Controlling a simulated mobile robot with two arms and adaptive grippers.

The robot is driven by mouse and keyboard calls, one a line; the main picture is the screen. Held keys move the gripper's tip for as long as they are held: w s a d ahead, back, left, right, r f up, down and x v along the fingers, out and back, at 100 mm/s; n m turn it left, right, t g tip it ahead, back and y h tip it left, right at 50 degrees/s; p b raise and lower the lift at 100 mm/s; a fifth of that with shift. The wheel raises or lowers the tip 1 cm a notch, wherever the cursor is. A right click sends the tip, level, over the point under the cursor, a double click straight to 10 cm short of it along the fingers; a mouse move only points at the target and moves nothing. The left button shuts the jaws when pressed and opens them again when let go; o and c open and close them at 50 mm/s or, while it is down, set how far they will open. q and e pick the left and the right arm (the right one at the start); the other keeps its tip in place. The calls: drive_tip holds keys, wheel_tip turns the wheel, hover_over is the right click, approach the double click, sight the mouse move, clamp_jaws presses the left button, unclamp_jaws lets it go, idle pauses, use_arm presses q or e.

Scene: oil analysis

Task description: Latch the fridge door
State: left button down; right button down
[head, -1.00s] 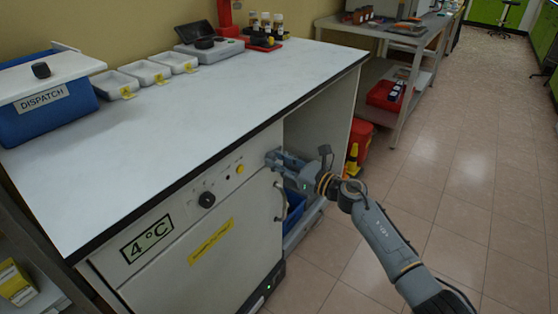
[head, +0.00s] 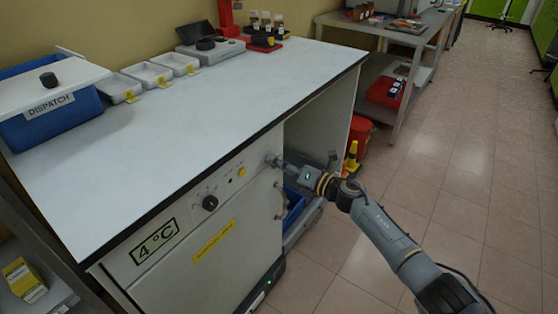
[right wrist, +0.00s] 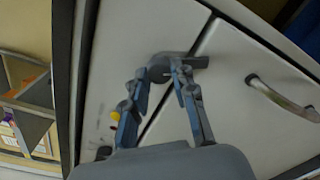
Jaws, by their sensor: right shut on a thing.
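The fridge door (head: 235,255) is the white front below the control panel, with a yellow label and a curved handle (head: 281,202). It looks closed, with a narrow seam along its top edge. In the right wrist view the door (right wrist: 245,100) and its handle (right wrist: 280,97) are at the right. A small grey latch (right wrist: 199,62) lies at the seam, its bar reaching over it. My right gripper (head: 275,161) is at the panel's upper right corner. In the right wrist view its fingertips (right wrist: 166,70) are shut on the latch, hiding part of it. My left gripper is out of view.
The panel carries a black knob (head: 210,203) and a yellow button (head: 241,171). The white worktop (head: 190,120) overhangs just above my right gripper. An open bay with a blue bin (head: 294,203) is right of the fridge. The tiled floor (head: 450,190) at right is clear.

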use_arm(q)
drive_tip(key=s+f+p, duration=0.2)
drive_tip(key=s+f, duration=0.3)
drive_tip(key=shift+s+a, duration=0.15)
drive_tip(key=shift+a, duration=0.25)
use_arm(e)
drive_tip(key=shift+m, duration=2.8)
drive_tip(key=c, duration=1.1)
unclamp_jaws()
drive_tip(key=v, duration=1.2)
drive_tip(key=shift+d, duration=0.1)
drive_tip(key=shift+w, duration=0.1)
